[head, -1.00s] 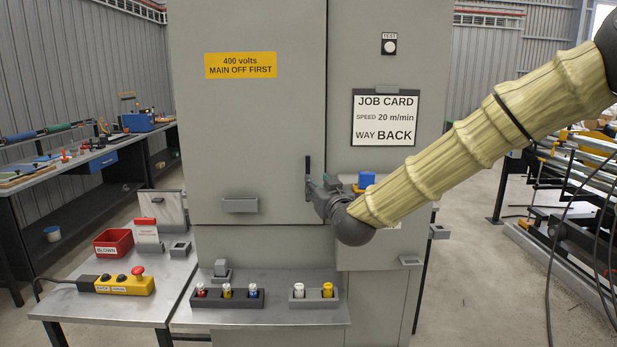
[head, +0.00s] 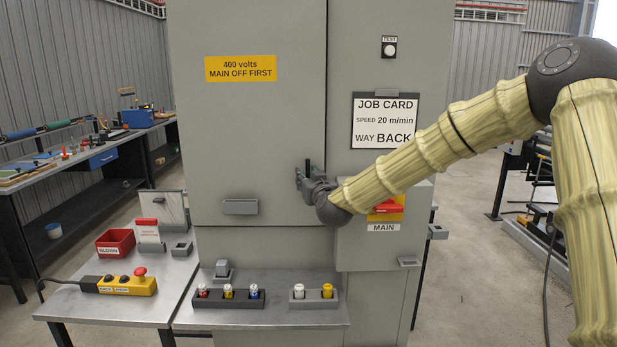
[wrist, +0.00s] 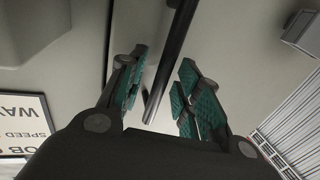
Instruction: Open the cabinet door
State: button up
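The grey cabinet door (head: 262,130) is shut, its right edge flush along the vertical seam. It carries a yellow "400 volts MAIN OFF FIRST" label (head: 240,67). The dark upright bar handle (head: 308,166) sits near the door's lower right edge; most of it is hidden by my gripper (head: 305,181) in the head view. In the wrist view, the handle (wrist: 172,62) runs between the green-padded fingers of my gripper (wrist: 162,95). The fingers are apart, with a gap on each side of the bar.
A red and yellow switch (head: 385,212) above a "MAIN" label is partly behind my arm. A job card (head: 385,120) hangs right of the door. Below, a shelf (head: 275,318) holds fuse-like pieces; a yellow button box (head: 127,285) and red bin (head: 115,242) stand left.

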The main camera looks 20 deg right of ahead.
grip_shut()
jog(key=shift+s+a, duration=0.1)
dwell(0.3)
